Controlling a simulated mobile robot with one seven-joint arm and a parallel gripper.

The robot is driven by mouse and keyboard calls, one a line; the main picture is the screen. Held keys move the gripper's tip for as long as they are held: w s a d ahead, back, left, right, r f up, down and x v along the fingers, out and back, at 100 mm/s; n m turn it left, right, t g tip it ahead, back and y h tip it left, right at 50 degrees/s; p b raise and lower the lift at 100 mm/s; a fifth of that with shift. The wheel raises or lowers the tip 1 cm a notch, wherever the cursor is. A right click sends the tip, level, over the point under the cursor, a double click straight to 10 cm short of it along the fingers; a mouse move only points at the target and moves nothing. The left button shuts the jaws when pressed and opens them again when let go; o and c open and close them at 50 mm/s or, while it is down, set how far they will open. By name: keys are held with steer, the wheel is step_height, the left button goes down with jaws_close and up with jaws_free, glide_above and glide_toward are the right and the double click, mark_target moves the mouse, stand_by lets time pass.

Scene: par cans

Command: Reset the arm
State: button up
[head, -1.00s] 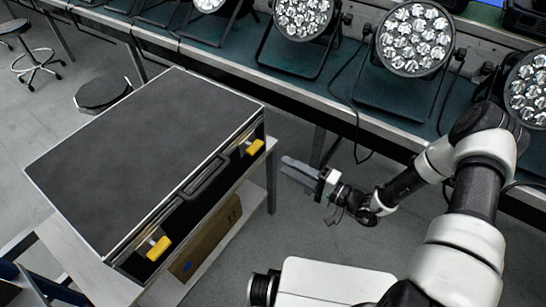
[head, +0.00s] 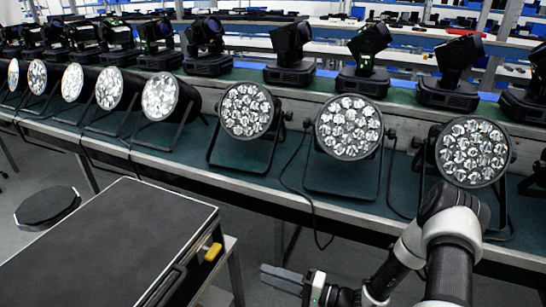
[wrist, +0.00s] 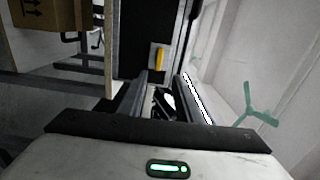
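My gripper (head: 283,277) is low in the head view, beside the right end of the black case (head: 95,245) and in front of the bench. In the wrist view, the two dark fingers of my gripper (wrist: 166,92) stand apart with a gap between them and hold nothing. The case shows ahead in the wrist view, with a yellow latch (wrist: 159,58) beyond the fingertips. My arm is bent at the right of the head view.
A long bench (head: 240,185) carries several par cans (head: 349,127) and a back row of moving-head lights (head: 290,55). A round black stool (head: 47,207) stands left of the case. A cardboard box (wrist: 43,16) shows in the wrist view. Floor between case and bench is narrow.

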steer(key=s+d+r+n+g+h, duration=0.1)
steer(key=s+r+n+g+h, duration=0.3)
steer(key=r, duration=0.5)
steer(key=s+d+r+n+g+h, duration=0.25)
steer(key=s+r+g, duration=0.25)
steer(key=r, duration=0.4)
steer(key=s+d+r+m+t+h, duration=0.1)
steer(key=s+d+r+t+h, duration=0.4)
steer(key=r, duration=0.4)
steer(key=s+d+r+m+t+h, duration=0.1)
steer(key=s+d+r+t+h, duration=0.2)
steer(key=d+r+h, duration=0.4)
step_height(320, 180, up, 17)
steer(key=a+y+p, duration=0.1)
steer(key=y+p, duration=0.1)
steer(key=p, duration=1.4)
